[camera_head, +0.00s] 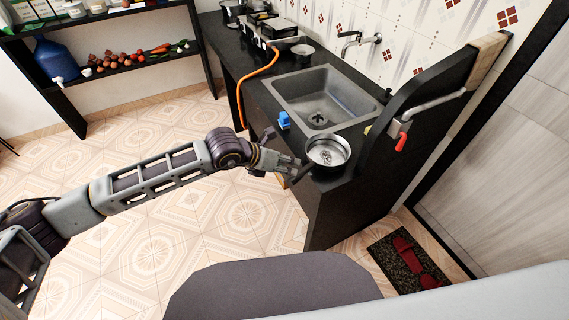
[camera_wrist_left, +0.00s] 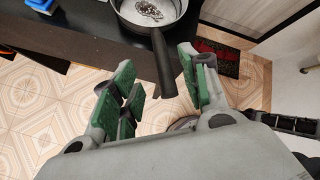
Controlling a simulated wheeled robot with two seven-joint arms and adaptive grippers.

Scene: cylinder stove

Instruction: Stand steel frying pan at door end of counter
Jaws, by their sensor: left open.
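The steel frying pan (camera_head: 328,152) stands upright on the door end of the dark counter (camera_head: 330,205), just right of the sink. Its dark handle sticks out over the counter's front edge toward my left gripper (camera_head: 284,164). In the left wrist view, the pan (camera_wrist_left: 128,10) is at the top and is cut off by the frame. Its handle (camera_wrist_left: 163,68) reaches down between the green-padded fingers of my left gripper (camera_wrist_left: 158,82). These fingers are apart, with a gap on each side of the handle. My right gripper is not in view.
A blue object (camera_head: 284,120) is at the counter's front edge by the sink (camera_head: 322,98). A raised dark panel with a red-handled tap (camera_head: 402,140) stands right of the pan. A stove (camera_head: 270,32) with an orange hose is farther back. Open tiled floor lies in front.

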